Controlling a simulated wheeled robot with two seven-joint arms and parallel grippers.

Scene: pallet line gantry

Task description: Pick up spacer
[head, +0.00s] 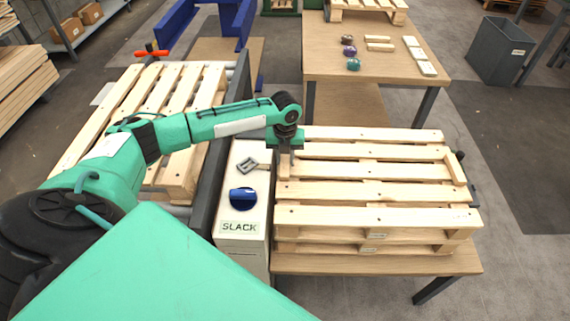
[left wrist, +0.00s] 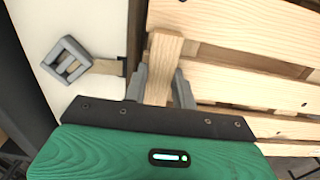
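The spacer, a pale wooden block (head: 284,168), is at the left edge of the top pallet (head: 375,192) on the right-hand table. In the left wrist view the spacer (left wrist: 164,58) stretches forward from between my left gripper's two grey fingers. My left gripper (head: 288,150) is pointed down over it, and in the left wrist view (left wrist: 160,88) the fingers straddle the block. A small gap seems to show beside the right finger, so it looks open around the spacer. The block's near end is hidden by the gripper. My right gripper is not in view.
A second wooden block (head: 456,168) lies at the pallet's right side. A white cabinet (head: 241,165) with a blue knob (head: 243,197), a grey buckle (head: 248,165) and a SLACK label stands left of the pallets. Another pallet (head: 150,115) lies further left. A back table (head: 335,72) carries small items.

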